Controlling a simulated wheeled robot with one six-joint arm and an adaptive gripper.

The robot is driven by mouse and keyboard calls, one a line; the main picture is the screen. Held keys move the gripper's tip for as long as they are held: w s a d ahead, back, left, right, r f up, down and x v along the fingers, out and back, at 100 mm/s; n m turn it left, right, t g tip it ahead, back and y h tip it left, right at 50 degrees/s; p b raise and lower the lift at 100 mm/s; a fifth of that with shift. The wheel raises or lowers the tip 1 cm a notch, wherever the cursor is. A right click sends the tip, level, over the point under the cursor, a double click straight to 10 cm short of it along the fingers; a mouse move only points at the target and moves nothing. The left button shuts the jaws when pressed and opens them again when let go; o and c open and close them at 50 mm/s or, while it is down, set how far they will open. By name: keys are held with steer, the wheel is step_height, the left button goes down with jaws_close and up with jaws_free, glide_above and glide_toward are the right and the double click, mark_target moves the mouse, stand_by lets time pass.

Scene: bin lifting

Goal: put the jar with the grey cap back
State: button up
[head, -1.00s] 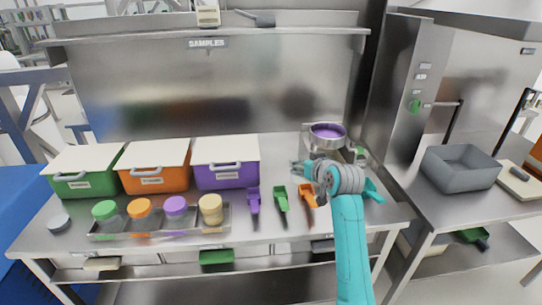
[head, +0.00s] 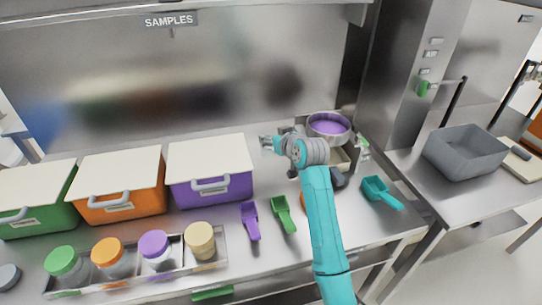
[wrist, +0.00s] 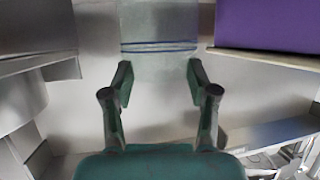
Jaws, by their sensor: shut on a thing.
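My gripper (head: 268,143) is over the back of the table, between the purple bin and the metal pan. In the wrist view my gripper (wrist: 160,82) is shut on a pale, see-through jar (wrist: 158,22) with thin blue lines around it. No cap of this jar shows, so I cannot tell its colour. In the head view the jar is too small or hidden to make out. A metal tray (head: 222,262) at the front left holds jars with green (head: 61,258), orange (head: 107,250), purple (head: 154,243) and beige (head: 201,236) caps.
Green (head: 40,222), orange (head: 124,202) and purple (head: 225,187) lidded bins stand behind the tray. Purple (head: 249,221), green (head: 284,214) and teal (head: 380,191) scoops lie right. A pan (head: 328,128) stands behind my arm. A low grey round thing (head: 9,276) is at far left.

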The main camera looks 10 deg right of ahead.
mark_target(273, 154)
step_height(273, 154, down, 7)
steer(key=shift+r, duration=0.15)
stand_by(0.4)
steer(key=o, duration=1.4)
steer(key=shift+f, duration=0.2)
steer(key=shift+r, duration=0.1)
steer(key=shift+s+r, duration=0.1)
steer(key=shift+s, duration=0.15)
steer(key=v, duration=1.1)
steer(key=shift+s+d+r, duration=0.1)
steer(key=shift+s, duration=0.15)
